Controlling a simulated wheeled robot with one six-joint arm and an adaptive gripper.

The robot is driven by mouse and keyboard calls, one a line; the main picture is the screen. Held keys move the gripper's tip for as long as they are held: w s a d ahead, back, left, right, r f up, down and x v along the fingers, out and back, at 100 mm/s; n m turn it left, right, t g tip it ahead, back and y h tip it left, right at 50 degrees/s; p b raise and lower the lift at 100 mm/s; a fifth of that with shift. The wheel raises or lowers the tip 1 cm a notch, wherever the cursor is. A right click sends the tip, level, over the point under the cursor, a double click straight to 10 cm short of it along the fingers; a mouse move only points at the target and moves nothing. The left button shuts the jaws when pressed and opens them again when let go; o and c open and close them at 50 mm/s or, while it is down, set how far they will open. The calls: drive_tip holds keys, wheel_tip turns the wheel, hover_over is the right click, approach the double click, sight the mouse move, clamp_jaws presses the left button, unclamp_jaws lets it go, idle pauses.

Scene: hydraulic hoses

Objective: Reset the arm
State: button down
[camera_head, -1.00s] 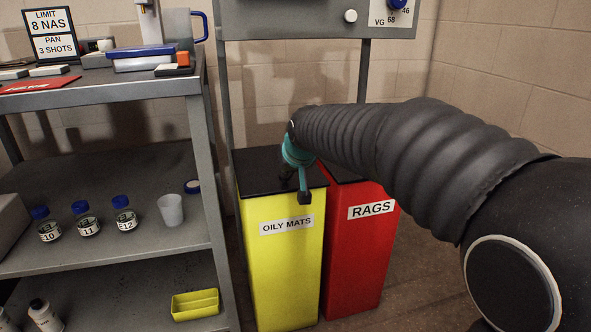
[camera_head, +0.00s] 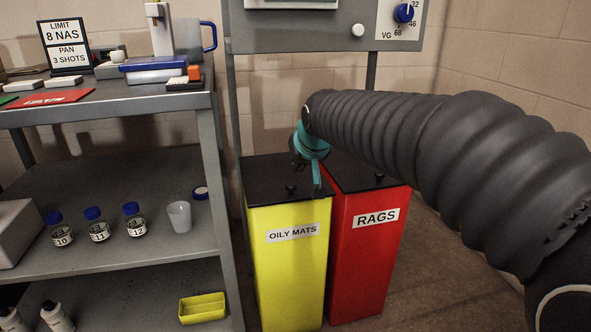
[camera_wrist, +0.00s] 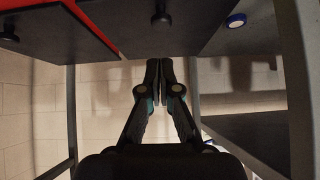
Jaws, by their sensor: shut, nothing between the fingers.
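My gripper (camera_wrist: 160,82) shows in the wrist view with its two fingers together and nothing between them. In the head view my gripper is partly hidden, with its teal part near the top of the yellow bin. My black ribbed arm reaches in from the right edge. The yellow OILY MATS bin (camera_head: 283,265) stands below my gripper, its black lid (camera_head: 260,185) lying flat with a small knob. The red RAGS bin (camera_head: 365,260) stands to its right. I cannot tell whether the gripper touches a lid; it appears to be above them.
A grey shelf unit (camera_head: 218,180) stands at left, holding several blue-capped bottles (camera_head: 98,227), a clear cup (camera_head: 180,216) and a yellow tray (camera_head: 202,308). A grey panel (camera_head: 300,33) with knobs is behind the bins. Brick walls close the back and right.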

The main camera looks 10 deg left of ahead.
drive_tip(key=v, duration=0.6)
drive_tip(key=s+d+f+g+h+p, duration=0.1)
drive_tip(key=s+d+f+g+p, duration=0.15)
drive_tip(key=s+d+f, duration=0.6)
drive_tip(key=s+d+m+h+p, duration=0.1)
drive_tip(key=s+d+m, duration=0.1)
drive_tip(key=s+d, duration=0.4)
drive_tip(key=s+d+m+h+p, duration=0.1)
drive_tip(key=s+d, duration=0.5)
drive_tip(key=s, duration=0.6)
drive_tip(key=shift+s+f+m+p, duration=0.3)
drive_tip(key=shift+m+p, duration=0.2)
drive_tip(key=shift+p, duration=0.25)
